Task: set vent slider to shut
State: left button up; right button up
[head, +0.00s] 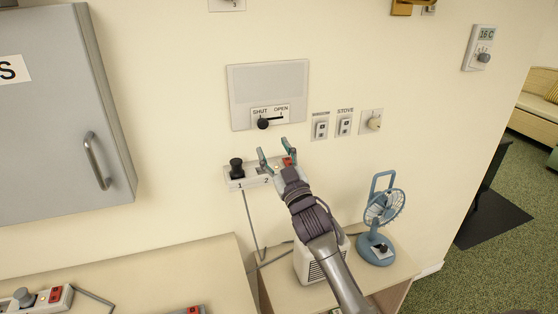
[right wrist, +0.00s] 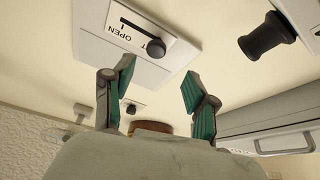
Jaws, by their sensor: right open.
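The vent panel (head: 268,83) is a pale plate on the wall, with a slot labelled SHUT at its left and OPEN at its right. The black slider knob (head: 263,124) stands at the SHUT end of the slot. In the right wrist view the knob (right wrist: 156,48) shows beyond the fingers, at the slot end away from the OPEN label. My right gripper (head: 276,154) is open and empty, just below the panel and slightly right of the knob, apart from it. Its teal fingers also show in the right wrist view (right wrist: 155,92). My left gripper is not in view.
A power strip (head: 234,184) with a black plug (head: 236,167) is on the wall behind my right gripper. Switches (head: 344,124) and a round knob (head: 374,122) are to the right. A blue fan (head: 378,249) stands below. A grey cabinet (head: 60,120) is at left.

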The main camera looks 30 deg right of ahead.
jog(key=shift+v, duration=1.75)
